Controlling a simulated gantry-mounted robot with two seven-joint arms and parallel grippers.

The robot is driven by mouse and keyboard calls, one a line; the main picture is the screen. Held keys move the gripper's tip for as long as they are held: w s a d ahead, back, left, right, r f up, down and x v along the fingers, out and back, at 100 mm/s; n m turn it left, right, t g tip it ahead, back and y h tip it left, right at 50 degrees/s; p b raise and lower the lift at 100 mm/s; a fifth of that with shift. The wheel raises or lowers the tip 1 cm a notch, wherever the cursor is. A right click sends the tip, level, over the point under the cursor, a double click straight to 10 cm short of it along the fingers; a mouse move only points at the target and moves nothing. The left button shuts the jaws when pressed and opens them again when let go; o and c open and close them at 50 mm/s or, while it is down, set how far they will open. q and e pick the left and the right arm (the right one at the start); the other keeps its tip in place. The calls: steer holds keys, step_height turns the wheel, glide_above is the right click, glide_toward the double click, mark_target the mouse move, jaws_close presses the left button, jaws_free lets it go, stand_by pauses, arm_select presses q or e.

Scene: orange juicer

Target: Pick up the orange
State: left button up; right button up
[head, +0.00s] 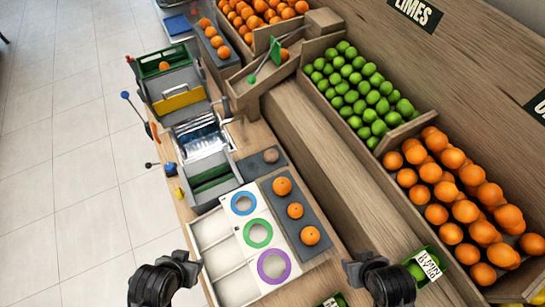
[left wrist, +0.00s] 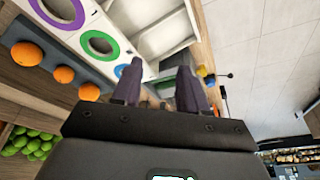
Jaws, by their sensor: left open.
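Three oranges (head: 295,210) sit in a row on a dark grey mat (head: 268,194), beside the white board with coloured rings. In the left wrist view the oranges (left wrist: 64,74) are at the upper left, beyond my gripper and apart from it. My left gripper (left wrist: 160,88) is open with nothing between its fingers. In the head view my left arm's dark end (head: 165,280) is at the bottom left, left of the white tray. My right arm's dark end (head: 385,282) is at the bottom right; its fingers cannot be made out.
The white board (head: 252,210) has blue, green and purple rings. A white compartment tray (head: 212,232) lies left of it. Crates of limes (head: 360,85) and oranges (head: 455,190) stand at the right. A juicer-like machine (head: 200,135) stands further back. Tiled floor (head: 70,180) is clear at left.

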stand_by(0.4)
arm_select(q)
steer(key=o, duration=0.8)
steer(key=shift+w, duration=0.1)
